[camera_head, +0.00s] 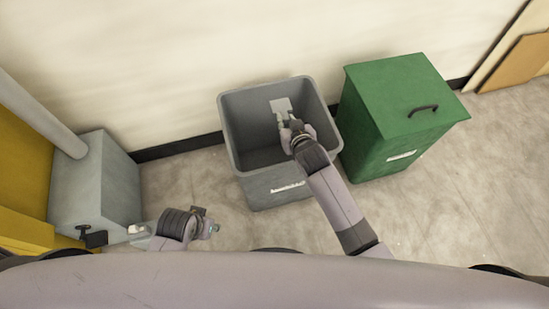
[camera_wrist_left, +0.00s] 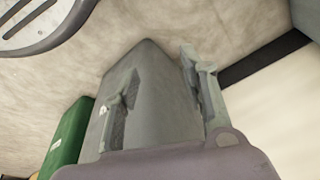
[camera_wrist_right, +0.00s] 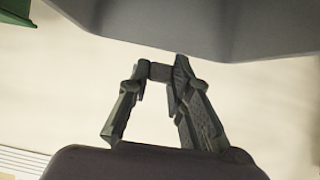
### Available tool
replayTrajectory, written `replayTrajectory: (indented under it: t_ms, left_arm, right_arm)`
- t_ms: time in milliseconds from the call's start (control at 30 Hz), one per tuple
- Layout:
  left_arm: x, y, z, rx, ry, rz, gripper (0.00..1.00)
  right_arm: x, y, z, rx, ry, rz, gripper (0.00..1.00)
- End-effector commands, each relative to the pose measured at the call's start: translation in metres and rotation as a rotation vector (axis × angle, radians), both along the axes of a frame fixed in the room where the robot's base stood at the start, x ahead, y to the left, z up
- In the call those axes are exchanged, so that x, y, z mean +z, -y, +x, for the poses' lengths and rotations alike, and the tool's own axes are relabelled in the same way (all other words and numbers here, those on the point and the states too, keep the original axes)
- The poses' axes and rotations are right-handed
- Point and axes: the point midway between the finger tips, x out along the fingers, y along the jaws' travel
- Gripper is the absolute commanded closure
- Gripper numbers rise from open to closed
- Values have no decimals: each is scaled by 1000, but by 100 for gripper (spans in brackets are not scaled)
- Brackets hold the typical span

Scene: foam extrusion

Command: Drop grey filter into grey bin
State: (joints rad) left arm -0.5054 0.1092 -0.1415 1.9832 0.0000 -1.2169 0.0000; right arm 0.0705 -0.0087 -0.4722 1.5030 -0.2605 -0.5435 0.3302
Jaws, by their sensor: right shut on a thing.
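The grey bin (camera_head: 233,124) is an open, upright container on the floor against the wall, with a white label on its front. My right gripper (camera_head: 283,117) reaches in over the bin opening and is shut on the grey filter (camera_head: 281,104), a small light grey square piece. In the right wrist view a small dark piece, seemingly the filter (camera_wrist_right: 160,72), sits between the fingertips. Its height above the bin floor is hard to tell. My left gripper (camera_head: 213,228) is low, left of the bin, with its fingers apart and empty in the left wrist view (camera_wrist_left: 160,95).
A green bin (camera_head: 377,137) with a closed lid and black handle stands just right of the grey bin. A grey box-shaped unit (camera_head: 100,185) with a pipe and yellow machinery (camera_head: 22,200) stands at the left.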

Motion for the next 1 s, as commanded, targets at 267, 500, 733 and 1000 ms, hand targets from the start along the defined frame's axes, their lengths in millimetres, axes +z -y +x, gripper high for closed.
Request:
replayTrajectory:
  t_ms: [267,500,733,1000]
  left_arm:
    - [41,-1,1,4,26,-2,60]
    - [75,-2,-4,7,47,-2,60]
    - [104,-4,-13,7,73,-5,60]
    - [102,7,23,-4,232,-39,60]
  right_arm:
    - [-13,0,0,0,0,0,100]
    - [-27,0,-1,0,0,0,100]
    - [-40,0,-1,0,0,0,100]
    - [-51,0,-1,0,0,0,100]
